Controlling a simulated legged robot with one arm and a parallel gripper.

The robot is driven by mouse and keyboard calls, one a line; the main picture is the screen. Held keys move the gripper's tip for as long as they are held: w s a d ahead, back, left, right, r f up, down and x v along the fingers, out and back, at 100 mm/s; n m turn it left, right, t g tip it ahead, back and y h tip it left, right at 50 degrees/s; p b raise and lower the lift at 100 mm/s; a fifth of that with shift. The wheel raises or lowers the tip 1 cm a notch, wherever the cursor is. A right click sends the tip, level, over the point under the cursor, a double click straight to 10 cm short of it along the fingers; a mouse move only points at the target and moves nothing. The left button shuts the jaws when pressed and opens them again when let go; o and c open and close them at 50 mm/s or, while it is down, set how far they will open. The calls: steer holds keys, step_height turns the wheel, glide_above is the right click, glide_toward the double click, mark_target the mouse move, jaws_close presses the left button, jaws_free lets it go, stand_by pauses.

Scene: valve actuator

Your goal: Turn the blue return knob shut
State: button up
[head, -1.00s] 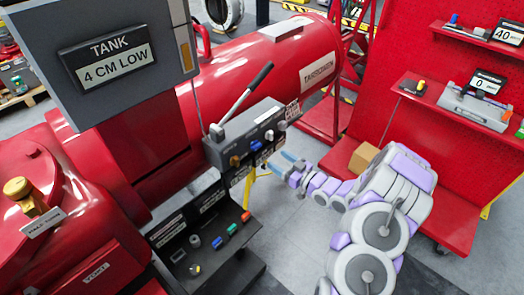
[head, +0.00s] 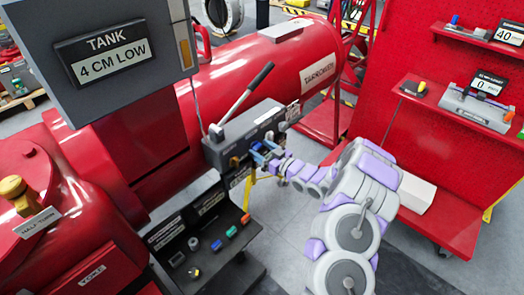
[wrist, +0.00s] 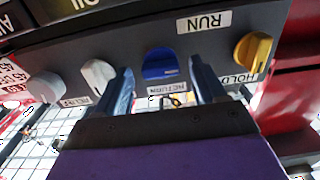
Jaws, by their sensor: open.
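The blue return knob (wrist: 160,64) sits on the front of the grey valve block (head: 232,150), with a label reading RETURN below it in the wrist view. My gripper (wrist: 162,78) is open, with one blue finger on each side of the knob. The fingers reach toward the panel, and I cannot tell whether either touches the knob. In the head view my gripper (head: 264,153) is at the block's front and largely hides the knob.
A yellow knob (wrist: 253,50) is right of the fingers, and a white knob (wrist: 97,73) and a grey knob (wrist: 46,86) are left. A lever (head: 245,94) rises from the block. A black shelf (head: 215,262) with small parts stands below. A red cart (head: 440,215) is at right.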

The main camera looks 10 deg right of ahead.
steer(key=c, duration=1.1)
steer(key=shift+o, duration=0.2)
